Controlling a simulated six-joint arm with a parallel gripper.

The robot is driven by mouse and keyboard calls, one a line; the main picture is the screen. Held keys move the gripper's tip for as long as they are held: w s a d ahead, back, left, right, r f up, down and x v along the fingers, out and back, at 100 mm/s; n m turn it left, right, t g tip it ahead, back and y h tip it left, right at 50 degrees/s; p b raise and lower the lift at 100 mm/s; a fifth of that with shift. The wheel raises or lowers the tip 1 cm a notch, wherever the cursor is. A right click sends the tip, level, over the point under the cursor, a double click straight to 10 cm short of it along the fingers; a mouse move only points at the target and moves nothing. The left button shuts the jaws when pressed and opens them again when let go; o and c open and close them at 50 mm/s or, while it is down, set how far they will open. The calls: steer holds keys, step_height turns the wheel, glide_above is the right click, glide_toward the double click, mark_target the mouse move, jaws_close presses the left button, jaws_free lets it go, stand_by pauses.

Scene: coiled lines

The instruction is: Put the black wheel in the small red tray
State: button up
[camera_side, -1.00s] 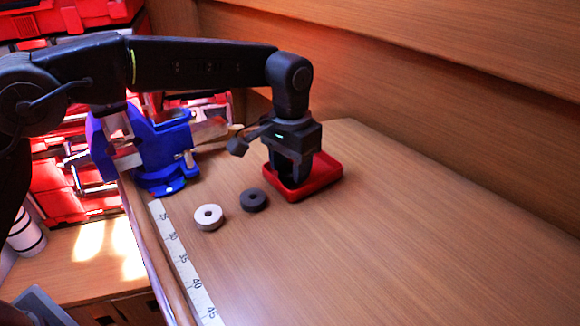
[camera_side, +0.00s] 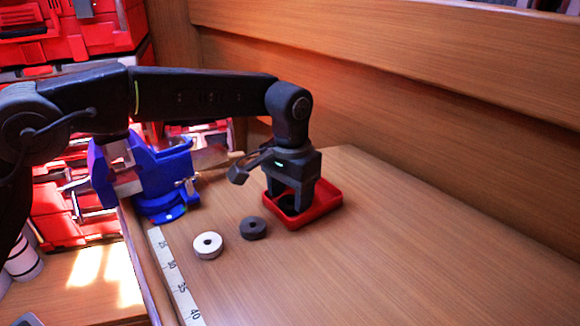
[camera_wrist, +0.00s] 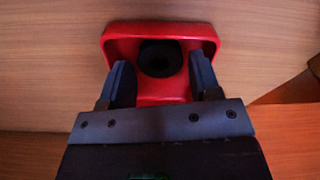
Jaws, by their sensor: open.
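The small red tray (camera_side: 331,206) stands on the wooden table under my gripper. In the wrist view the tray (camera_wrist: 120,36) holds a black wheel (camera_wrist: 160,58), lying flat on the tray floor with its hole showing. My gripper (camera_wrist: 157,75) is open, one finger on each side of the wheel, with gaps between fingers and wheel. In the side view my gripper (camera_side: 290,203) points down into the tray, and its fingers mostly hide the wheel there.
A dark grey wheel (camera_side: 253,229) and a white wheel (camera_side: 207,246) lie on the table left of the tray. A blue vise (camera_side: 160,178) stands at the table's left edge, near a measuring strip (camera_side: 174,275). The table right of the tray is clear.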

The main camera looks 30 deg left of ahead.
step_height(320, 180, up, 11)
stand_by(0.3)
stand_by(0.4)
step_height(320, 180, down, 11)
steer(key=shift+f, duration=0.1)
steer(key=shift+r, duration=0.9)
steer(key=shift+f, duration=0.15)
